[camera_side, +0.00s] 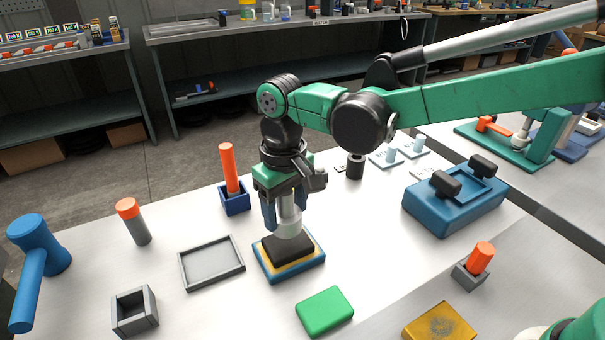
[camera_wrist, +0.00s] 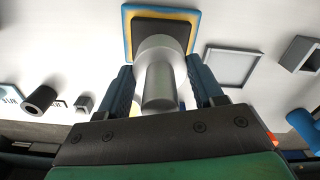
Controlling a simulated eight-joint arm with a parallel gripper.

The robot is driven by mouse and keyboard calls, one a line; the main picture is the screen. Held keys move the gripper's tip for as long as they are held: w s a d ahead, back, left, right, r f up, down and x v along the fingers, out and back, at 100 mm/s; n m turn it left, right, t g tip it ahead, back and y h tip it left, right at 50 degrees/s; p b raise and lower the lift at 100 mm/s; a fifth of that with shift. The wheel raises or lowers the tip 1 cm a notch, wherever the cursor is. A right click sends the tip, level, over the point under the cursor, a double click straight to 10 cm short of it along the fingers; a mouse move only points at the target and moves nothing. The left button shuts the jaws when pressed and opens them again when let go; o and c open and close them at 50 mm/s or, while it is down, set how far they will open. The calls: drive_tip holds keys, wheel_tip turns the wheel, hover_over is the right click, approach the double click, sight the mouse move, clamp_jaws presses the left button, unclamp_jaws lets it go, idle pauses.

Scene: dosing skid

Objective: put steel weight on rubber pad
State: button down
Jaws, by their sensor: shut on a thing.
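The steel weight (camera_side: 288,226) is a silver cylinder with a narrower upper part. My gripper (camera_side: 284,210) is shut on that upper part from above and holds the weight upright. The black rubber pad (camera_side: 290,252) lies on a yellow and blue square base directly below it. In the wrist view the weight (camera_wrist: 158,85) stands between the two blue fingers, in front of the rubber pad (camera_wrist: 160,31). The weight's bottom appears at or just above the pad; I cannot tell whether they touch.
An empty grey tray (camera_side: 212,288) lies left of the base, and a green block (camera_side: 324,311) lies in front. A blue holder with an orange rod (camera_side: 229,170) stands close behind on the left. A blue fixture with black knobs (camera_side: 455,210) stands at right. White table between them is clear.

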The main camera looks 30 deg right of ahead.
sight(287, 222)
drive_tip(key=shift+f, duration=1.6)
drive_tip(key=shift+f, duration=0.1)
drive_tip(key=shift+c, duration=0.6)
unclamp_jaws()
